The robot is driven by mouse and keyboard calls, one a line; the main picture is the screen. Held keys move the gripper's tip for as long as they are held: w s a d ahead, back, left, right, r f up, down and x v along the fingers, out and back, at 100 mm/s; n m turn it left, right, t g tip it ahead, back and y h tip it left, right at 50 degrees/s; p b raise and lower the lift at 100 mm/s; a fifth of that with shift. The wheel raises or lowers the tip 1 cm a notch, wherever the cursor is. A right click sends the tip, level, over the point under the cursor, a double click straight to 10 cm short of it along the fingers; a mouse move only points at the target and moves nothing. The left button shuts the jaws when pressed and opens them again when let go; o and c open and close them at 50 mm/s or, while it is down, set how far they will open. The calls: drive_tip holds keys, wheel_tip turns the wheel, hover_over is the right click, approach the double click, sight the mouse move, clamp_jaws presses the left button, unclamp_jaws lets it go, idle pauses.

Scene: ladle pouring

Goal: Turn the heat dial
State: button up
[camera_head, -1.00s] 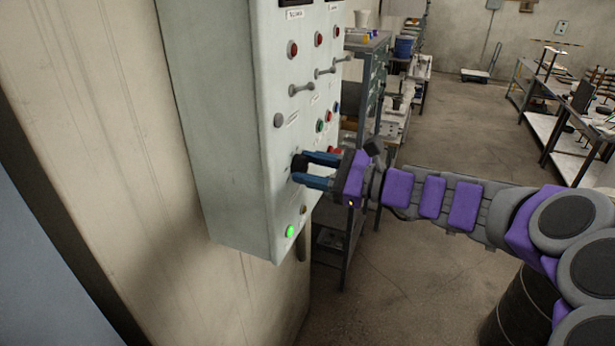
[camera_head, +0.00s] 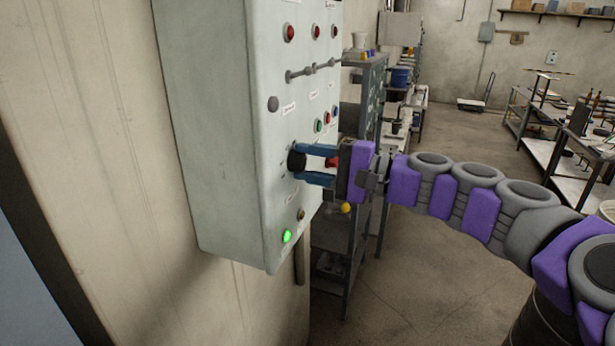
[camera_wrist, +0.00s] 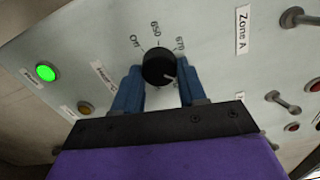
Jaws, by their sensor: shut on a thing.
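The heat dial is a round black knob (camera_head: 296,162) on the front of a pale grey-green control panel (camera_head: 225,130) in the head view. The fingers also flank the dial in the wrist view (camera_wrist: 158,82). The fingers cover part of the scale.
A lit green lamp (camera_head: 287,236) sits low on the panel, with an amber button (camera_head: 301,214) near it. Red lamps (camera_head: 289,32) and toggle levers (camera_head: 301,74) are above the dial. A metal shelf (camera_head: 345,240) stands behind. Open floor (camera_head: 450,270) lies to the right.

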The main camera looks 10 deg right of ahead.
drive_tip(key=n+b, duration=0.2)
drive_tip(key=n, duration=0.1)
drive_tip(key=shift+f, duration=0.25)
drive_tip(key=n+b, duration=0.4)
drive_tip(key=shift+s+a, duration=0.1)
drive_tip(key=shift+a, duration=0.05)
drive_tip(key=n+b, duration=0.2)
drive_tip(key=n, duration=0.1)
drive_tip(key=shift+n+b, duration=0.3)
drive_tip(key=shift+b, duration=0.1)
drive_tip(key=shift+r+n+b, duration=0.15)
drive_tip(key=shift+n+b, duration=0.5)
drive_tip(key=shift+n, duration=0.25)
drive_tip(key=o, duration=1)
drive_tip(key=shift+d+r, duration=0.1)
drive_tip(key=shift+d, duration=0.1)
drive_tip(key=shift+o, duration=0.2)
drive_tip(key=shift+d, duration=0.15)
